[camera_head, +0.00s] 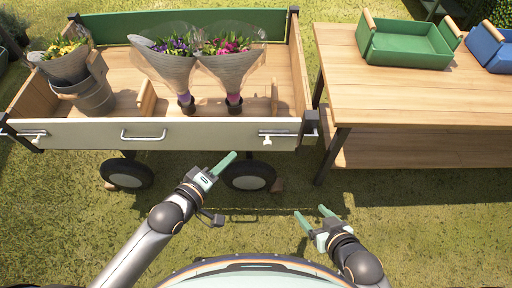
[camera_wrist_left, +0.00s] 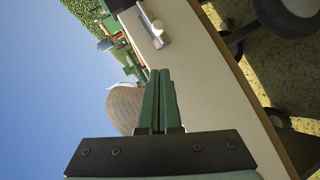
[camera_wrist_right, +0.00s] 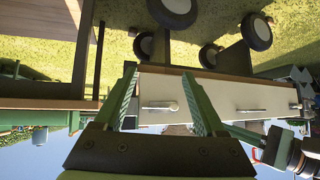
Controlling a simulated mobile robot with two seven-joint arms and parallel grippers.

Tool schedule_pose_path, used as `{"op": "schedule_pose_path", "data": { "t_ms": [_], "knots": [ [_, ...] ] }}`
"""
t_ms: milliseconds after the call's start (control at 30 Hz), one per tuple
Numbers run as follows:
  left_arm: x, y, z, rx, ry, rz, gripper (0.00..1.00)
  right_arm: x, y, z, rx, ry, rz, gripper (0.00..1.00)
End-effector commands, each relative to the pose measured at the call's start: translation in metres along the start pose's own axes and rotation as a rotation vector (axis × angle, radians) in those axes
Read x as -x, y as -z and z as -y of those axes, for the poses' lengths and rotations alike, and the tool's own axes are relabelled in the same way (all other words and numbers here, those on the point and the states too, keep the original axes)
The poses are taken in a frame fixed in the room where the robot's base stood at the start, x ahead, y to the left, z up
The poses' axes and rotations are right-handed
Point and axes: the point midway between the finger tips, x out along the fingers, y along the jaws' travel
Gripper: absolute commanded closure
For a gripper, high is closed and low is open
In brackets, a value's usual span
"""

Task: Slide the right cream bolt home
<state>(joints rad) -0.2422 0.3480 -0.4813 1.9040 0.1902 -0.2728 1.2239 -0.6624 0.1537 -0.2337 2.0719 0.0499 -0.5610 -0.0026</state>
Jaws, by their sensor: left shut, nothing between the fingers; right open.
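The right cream bolt (camera_head: 275,134) is on the right end of the cart's cream front panel (camera_head: 205,133), beside the dark corner post (camera_head: 310,123). Its small knob hangs below the bar; whether the bar sits fully in the post is unclear. The bolt also shows in the left wrist view (camera_wrist_left: 150,28) and, upside down, in the right wrist view (camera_wrist_right: 160,106). My left gripper (camera_head: 230,158) is shut and empty, below and left of the bolt, apart from it. My right gripper (camera_head: 314,214) is open and empty, lower right of the bolt, well short of the panel.
A handle (camera_head: 143,135) and a left bolt (camera_head: 33,135) are on the same panel. Wrapped bouquets (camera_head: 175,65) and a grey bucket (camera_head: 92,95) stand in the cart. A wooden table (camera_head: 400,95) with a green crate (camera_head: 405,45) is on the right. Grass is clear before the cart.

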Motion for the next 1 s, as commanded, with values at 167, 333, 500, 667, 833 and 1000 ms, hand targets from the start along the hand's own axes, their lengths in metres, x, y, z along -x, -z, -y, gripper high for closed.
{"op": "schedule_pose_path", "data": {
  "t_ms": [167,333,500,667,833,1000],
  "knots": [
    [-0.038,-0.001,0.002,0.0,-0.003,-0.001,1.0,-0.004,0.001,-0.004,0.006,-0.011,-0.037,0.28],
    [-0.061,-0.001,0.002,0.001,-0.001,0.0,1.0,0.001,0.049,-0.01,0.051,-0.028,-0.206,0.28],
    [-0.079,-0.007,0.002,0.003,0.001,0.002,1.0,0.009,0.085,-0.013,0.092,-0.04,-0.346,0.28],
    [-0.089,-0.018,0.002,0.003,0.001,0.001,1.0,0.02,0.116,-0.014,0.129,-0.049,-0.467,0.28],
    [-0.097,-0.026,0.001,0.002,0.001,0.001,1.0,0.03,0.136,-0.014,0.155,-0.054,-0.554,0.28],
    [-0.1,-0.029,0.0,0.001,0.0,0.001,1.0,0.035,0.145,-0.013,0.166,-0.056,-0.592,0.28]
  ]
}}
